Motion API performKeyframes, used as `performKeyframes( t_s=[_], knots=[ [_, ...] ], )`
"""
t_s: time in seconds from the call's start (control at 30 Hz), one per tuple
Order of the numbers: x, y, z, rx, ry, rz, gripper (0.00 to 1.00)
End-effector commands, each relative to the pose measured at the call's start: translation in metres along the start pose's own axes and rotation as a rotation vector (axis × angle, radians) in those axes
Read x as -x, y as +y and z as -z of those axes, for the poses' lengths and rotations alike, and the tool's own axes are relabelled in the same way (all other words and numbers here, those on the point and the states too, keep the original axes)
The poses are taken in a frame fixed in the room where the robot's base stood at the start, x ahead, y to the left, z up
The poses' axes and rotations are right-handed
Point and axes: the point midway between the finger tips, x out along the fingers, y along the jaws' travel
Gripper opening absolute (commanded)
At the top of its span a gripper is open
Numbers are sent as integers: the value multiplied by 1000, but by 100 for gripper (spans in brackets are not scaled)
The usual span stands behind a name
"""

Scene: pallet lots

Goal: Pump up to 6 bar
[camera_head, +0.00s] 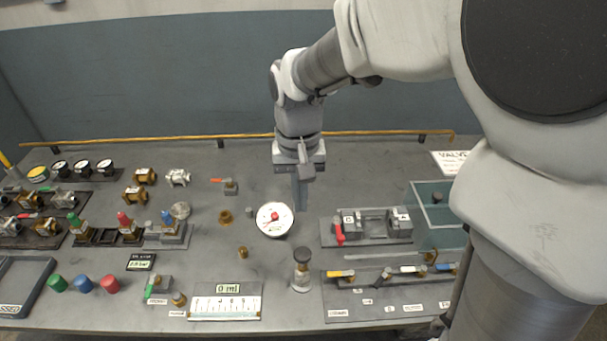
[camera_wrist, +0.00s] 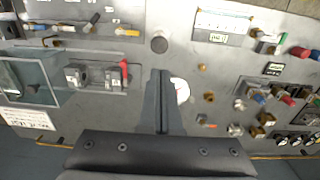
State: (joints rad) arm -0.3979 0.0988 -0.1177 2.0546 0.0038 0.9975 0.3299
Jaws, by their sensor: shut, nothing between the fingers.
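A white round dial gauge (camera_head: 274,219) with a red centre lies on the grey bench; its reading is too small to tell. In the wrist view the gauge (camera_wrist: 182,91) is partly hidden by my fingers. A small upright plunger-like post (camera_head: 301,272) with a dark round top, perhaps the pump, stands in front of the gauge. Its round top (camera_wrist: 159,44) shows beyond my fingertips in the wrist view. My gripper (camera_head: 300,207) points down, shut and empty, behind and right of the gauge, apart from the post. The closed fingers (camera_wrist: 161,74) show in the wrist view.
A valve block with a red lever (camera_head: 340,234) and a clear box (camera_head: 437,212) stand to the right. Several fittings, coloured knobs and a tray (camera_head: 42,262) fill the left. A yellow rail (camera_head: 180,139) runs along the back.

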Motion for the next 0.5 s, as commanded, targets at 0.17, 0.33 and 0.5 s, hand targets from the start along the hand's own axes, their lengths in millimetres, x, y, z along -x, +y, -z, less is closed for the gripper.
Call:
performKeyframes(
  t_s=[0.17, 0.33, 0.5],
  knots=[
    [2, -6, -3, 17, 0, -1, 0],
    [2, -7, -3, 19, 0, -1, 0],
    [2, -7, -3, 18, 0, -1, 0]
  ],
)
